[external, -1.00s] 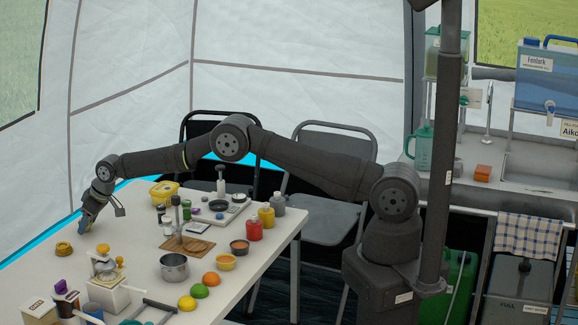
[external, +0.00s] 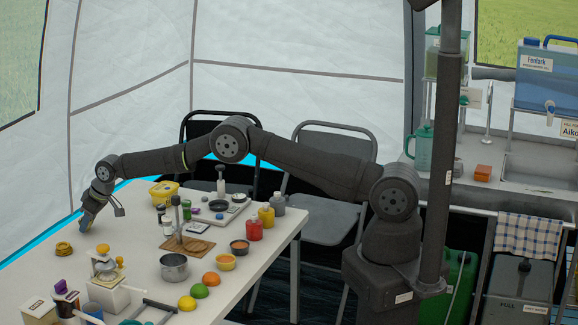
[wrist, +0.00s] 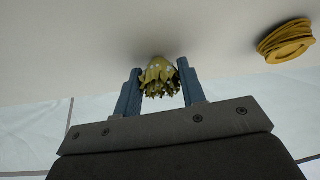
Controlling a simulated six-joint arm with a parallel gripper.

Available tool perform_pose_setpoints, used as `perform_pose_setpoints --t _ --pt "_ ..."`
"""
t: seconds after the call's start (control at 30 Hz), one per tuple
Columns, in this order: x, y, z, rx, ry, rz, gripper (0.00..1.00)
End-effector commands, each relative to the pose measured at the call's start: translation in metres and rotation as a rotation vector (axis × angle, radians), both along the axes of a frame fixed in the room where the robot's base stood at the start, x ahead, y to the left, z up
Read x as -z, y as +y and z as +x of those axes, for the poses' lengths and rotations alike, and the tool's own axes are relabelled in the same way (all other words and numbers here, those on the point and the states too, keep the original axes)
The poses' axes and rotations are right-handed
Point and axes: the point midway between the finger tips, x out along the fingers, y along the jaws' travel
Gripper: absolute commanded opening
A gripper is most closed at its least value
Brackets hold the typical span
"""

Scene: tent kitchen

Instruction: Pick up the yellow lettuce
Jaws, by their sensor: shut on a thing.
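The yellow lettuce (wrist: 159,76) is a small yellow, leafy clump with a dark, ragged underside in the wrist view. It sits between the two blue fingers of my gripper (wrist: 159,90), which are shut on it. In the external view my gripper (external: 86,224) points down at the far left end of the white table, close to the tabletop. The lettuce is hard to make out there behind the fingers. I cannot tell whether it touches the table.
A stack of yellow discs (external: 64,248) lies beside my gripper and also shows in the wrist view (wrist: 286,41). A white grinder-like device (external: 106,290) is nearer the camera.

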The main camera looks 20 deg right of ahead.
Motion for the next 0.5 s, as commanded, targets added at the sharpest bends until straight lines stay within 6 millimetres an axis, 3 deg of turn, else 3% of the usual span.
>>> perform_pose_setpoints --t 0.3,0.5 --pt "-0.043 -0.001 0.002 0.001 -0.002 0.002 0.15" --pt "-0.064 -0.038 0.016 0.004 -0.001 0.001 0.15"
